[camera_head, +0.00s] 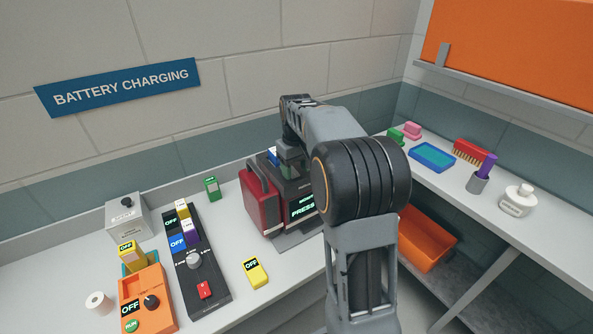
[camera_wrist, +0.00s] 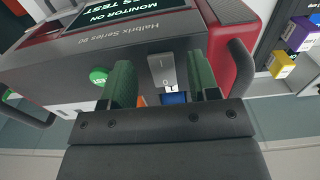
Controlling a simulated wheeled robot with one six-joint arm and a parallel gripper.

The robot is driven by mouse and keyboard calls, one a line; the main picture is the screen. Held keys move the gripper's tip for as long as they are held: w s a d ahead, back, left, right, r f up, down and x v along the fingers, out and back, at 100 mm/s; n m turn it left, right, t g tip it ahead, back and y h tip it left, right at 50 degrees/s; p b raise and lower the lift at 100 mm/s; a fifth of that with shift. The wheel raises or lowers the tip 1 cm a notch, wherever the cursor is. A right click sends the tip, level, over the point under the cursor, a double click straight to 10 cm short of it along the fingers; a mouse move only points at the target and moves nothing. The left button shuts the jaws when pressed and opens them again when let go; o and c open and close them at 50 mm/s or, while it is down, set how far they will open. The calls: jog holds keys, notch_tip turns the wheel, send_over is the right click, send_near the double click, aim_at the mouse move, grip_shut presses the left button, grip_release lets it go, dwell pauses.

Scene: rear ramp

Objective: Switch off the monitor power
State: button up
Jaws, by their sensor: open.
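The monitor (camera_head: 297,190) is a dark unit with red side parts on the bench, partly hidden by my arm. Its screen is lit, and in the wrist view the screen (camera_wrist: 110,12) reads "MONITOR ON" with "TEST" below. A grey rocker switch (camera_wrist: 162,71) marked I and O sits on the face labelled "Halbrix Series 90". My gripper (camera_wrist: 160,64) is open, with one green-padded finger on each side of the switch and nothing held. In the head view my gripper (camera_head: 288,156) is over the monitor's top. Contact with the switch cannot be told.
A round green button (camera_wrist: 98,76) is beside the left finger, and a blue part (camera_wrist: 175,98) lies between the fingers. Left on the bench are an orange OFF/RUN box (camera_head: 148,301), a black control panel (camera_head: 205,285) and a yellow OFF tag (camera_head: 255,272). A side shelf (camera_head: 455,180) holds small items.

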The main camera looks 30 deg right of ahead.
jog(key=shift+f, duration=0.6)
